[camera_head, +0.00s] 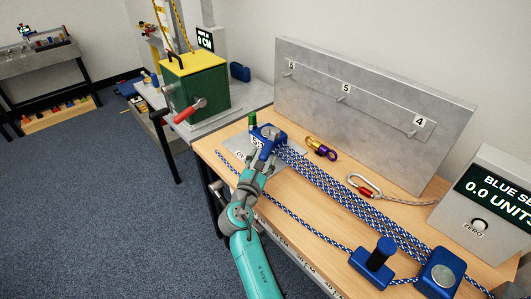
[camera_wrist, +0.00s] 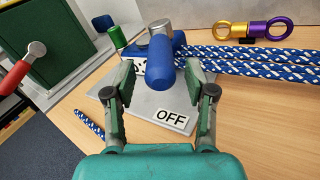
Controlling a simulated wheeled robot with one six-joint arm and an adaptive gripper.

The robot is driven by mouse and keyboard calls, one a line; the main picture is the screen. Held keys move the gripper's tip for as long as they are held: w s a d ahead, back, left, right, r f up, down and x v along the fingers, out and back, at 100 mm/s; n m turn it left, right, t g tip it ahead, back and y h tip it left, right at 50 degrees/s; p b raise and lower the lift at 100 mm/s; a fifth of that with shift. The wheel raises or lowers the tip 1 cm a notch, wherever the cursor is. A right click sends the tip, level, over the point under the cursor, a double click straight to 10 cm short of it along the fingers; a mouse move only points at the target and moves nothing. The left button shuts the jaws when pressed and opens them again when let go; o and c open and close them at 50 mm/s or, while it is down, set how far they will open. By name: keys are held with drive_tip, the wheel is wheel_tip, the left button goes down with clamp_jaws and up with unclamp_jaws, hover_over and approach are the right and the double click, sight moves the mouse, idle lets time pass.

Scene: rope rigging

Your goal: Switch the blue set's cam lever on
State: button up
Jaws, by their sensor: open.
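The blue cam lever (camera_wrist: 165,62) shows in the wrist view as a thick rounded blue handle at a grey metal pivot. It points toward me, toward a white "OFF" label (camera_wrist: 173,120) on a grey base plate (camera_wrist: 140,111). In the head view the lever (camera_head: 268,148) is partly covered by my gripper (camera_head: 260,163). In the wrist view my gripper (camera_wrist: 162,74) is open, with one finger on each side of the lever and a gap to each. The label at the plate's other end is mostly hidden behind the lever.
Blue-and-white ropes (camera_head: 340,190) run right from the cam to blue blocks (camera_head: 441,272). A purple-and-gold swivel (camera_head: 321,147) and red-and-silver carabiner (camera_head: 364,186) lie behind them. A green box with a red-handled crank (camera_head: 191,110) stands left. A display (camera_head: 490,205) reads "0.0 UNITS".

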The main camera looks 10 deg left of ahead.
sight(269, 144)
drive_tip(key=shift+w+d, duration=0.2)
drive_tip(key=shift+w, duration=1.4)
clamp_jaws()
